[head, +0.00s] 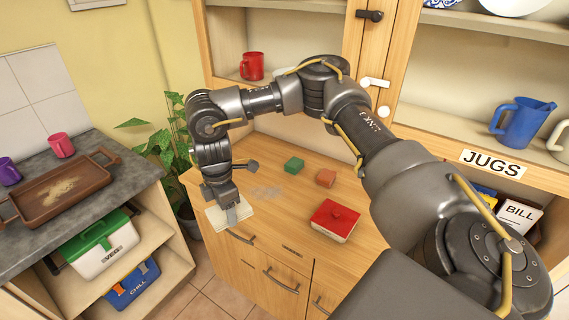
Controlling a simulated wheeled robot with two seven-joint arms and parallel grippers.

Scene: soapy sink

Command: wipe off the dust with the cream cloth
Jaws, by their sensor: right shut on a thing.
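The cream cloth (217,217) is at the front left edge of the wooden cabinet top (283,218), under my right gripper (233,213). My right gripper points down and is shut on the cloth. I cannot tell whether the cloth touches the wood. A faint grey patch of dust (266,191) lies on the cabinet top, just right of the gripper. A pale, sandy patch (57,192) also shows in the brown tray (88,195) on the grey counter. My left gripper is not in view.
A green block (294,165), an orange block (326,178) and a red-topped box (334,219) stand right of the dust. A red mug (252,66) is on the shelf behind. A plant (170,145) fills the gap left of the cabinet.

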